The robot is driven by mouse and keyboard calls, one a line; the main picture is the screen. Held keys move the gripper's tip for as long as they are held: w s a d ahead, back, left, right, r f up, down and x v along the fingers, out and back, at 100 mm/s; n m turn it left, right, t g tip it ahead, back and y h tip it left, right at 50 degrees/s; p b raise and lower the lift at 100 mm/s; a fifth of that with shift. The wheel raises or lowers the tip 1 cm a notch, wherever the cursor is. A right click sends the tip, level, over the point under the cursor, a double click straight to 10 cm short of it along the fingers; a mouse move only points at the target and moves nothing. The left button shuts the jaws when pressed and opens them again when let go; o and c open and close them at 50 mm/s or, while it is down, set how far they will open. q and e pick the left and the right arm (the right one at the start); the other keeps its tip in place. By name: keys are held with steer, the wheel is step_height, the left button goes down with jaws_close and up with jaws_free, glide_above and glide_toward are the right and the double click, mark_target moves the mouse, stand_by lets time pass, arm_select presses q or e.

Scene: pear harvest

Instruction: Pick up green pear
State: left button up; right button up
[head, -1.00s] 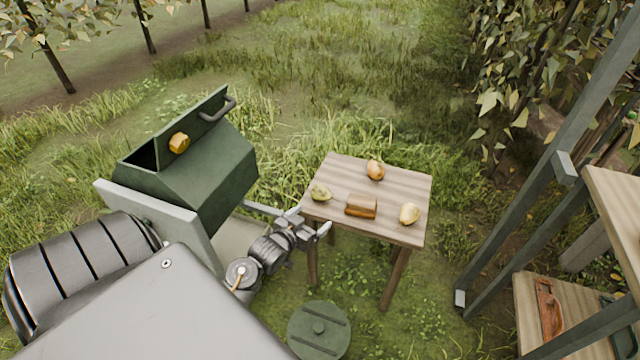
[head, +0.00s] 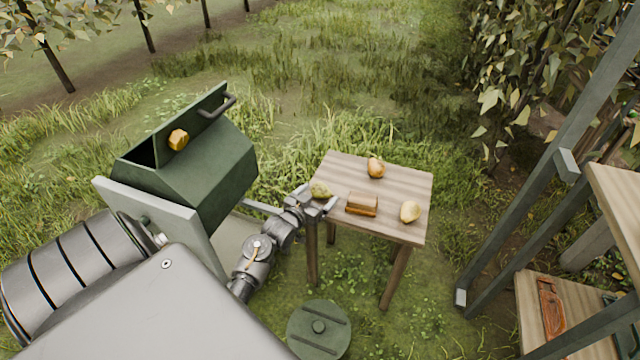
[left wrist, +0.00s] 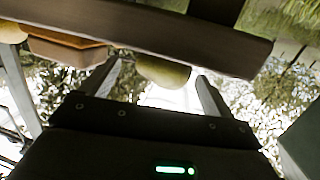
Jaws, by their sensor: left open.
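The green pear (head: 320,190) lies at the left corner of the small wooden table (head: 395,188). My left gripper (head: 319,199) is open at that corner, its fingers pointing toward the pear. In the left wrist view the pear (left wrist: 163,72) shows between the two spread fingers (left wrist: 157,78), partly cut off by a dark wooden edge above it. I cannot tell whether either finger touches it. My right gripper is in neither view.
An orange-brown pear (head: 376,168) and a yellow pear (head: 410,211) are farther off on the table. A green bin (head: 205,170) stands left. A round green lid (head: 319,331) lies on the grass.

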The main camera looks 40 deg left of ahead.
mark_target(325, 188)
arm_select(q)
steer(key=b+x, duration=0.1)
steer(key=x, duration=0.4)
steer(key=shift+a+r, duration=0.1)
steer(key=shift+a, duration=0.05)
steer(key=shift+s, duration=0.1)
steer(key=c, duration=1.1)
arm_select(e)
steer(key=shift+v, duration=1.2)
